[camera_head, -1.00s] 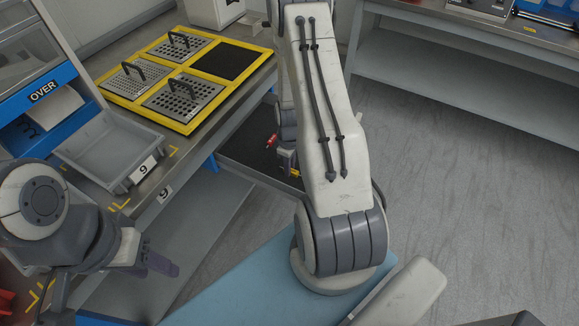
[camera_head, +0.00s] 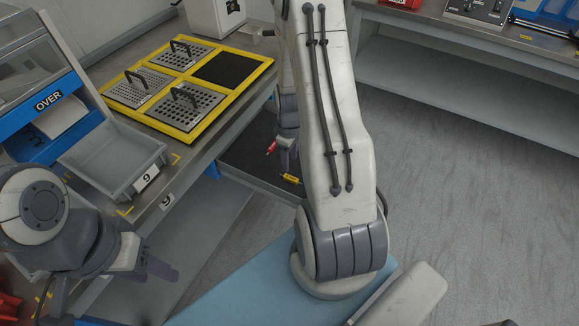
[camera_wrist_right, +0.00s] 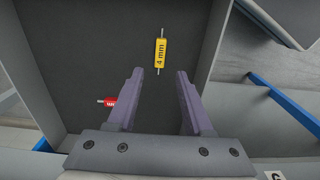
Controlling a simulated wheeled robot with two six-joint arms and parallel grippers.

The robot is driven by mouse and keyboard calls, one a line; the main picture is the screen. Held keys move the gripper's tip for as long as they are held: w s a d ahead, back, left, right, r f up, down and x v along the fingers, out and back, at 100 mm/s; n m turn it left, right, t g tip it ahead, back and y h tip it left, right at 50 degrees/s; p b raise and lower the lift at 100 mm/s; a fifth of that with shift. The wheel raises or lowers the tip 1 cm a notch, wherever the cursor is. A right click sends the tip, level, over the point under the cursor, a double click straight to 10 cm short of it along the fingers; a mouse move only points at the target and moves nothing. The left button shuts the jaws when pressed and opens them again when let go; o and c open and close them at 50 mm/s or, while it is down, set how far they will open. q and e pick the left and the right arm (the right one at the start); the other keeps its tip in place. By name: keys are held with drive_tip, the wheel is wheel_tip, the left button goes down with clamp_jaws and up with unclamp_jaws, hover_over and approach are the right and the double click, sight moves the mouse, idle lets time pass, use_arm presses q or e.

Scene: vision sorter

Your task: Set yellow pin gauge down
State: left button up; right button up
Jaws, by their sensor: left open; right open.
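The yellow pin gauge (camera_head: 291,179), marked "4 mm", lies on the dark floor of the open drawer (camera_head: 238,159). In the right wrist view the yellow pin gauge (camera_wrist_right: 161,53) lies just beyond the fingertips, apart from them. My right gripper (camera_wrist_right: 157,72) is open and empty above the drawer floor; in the head view it (camera_head: 287,155) is partly hidden by my arm. A red pin gauge (camera_wrist_right: 109,103) lies on the drawer floor, partly behind the left finger in the wrist view. My left gripper (camera_head: 160,268) is open and empty at the lower left.
A yellow-framed tray (camera_head: 263,67) with perforated plates and one dark empty square stands on the bench. The drawer walls surround the gauges. Open floor lies to the right.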

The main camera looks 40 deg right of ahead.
drive_tip(key=s+a+r+n, duration=0.2)
drive_tip(key=a+r, duration=1.5)
drive_tip(key=a, duration=0.4)
drive_tip(key=s+a+r, duration=0.3)
drive_tip(key=s+a, duration=0.2)
drive_tip(key=s, duration=0.2)
drive_tip(key=s+a+r+y, duration=0.1)
drive_tip(key=s+a+r, duration=0.2)
drive_tip(key=s, duration=0.5)
drive_tip(key=shift+a+n, duration=0.3)
drive_tip(key=shift+a, duration=0.6)
drive_tip(key=shift+p, duration=0.3)
wheel_tip(320, 180, up, 17)
drive_tip(key=p, duration=1.6)
drive_tip(key=shift+p, duration=0.3)
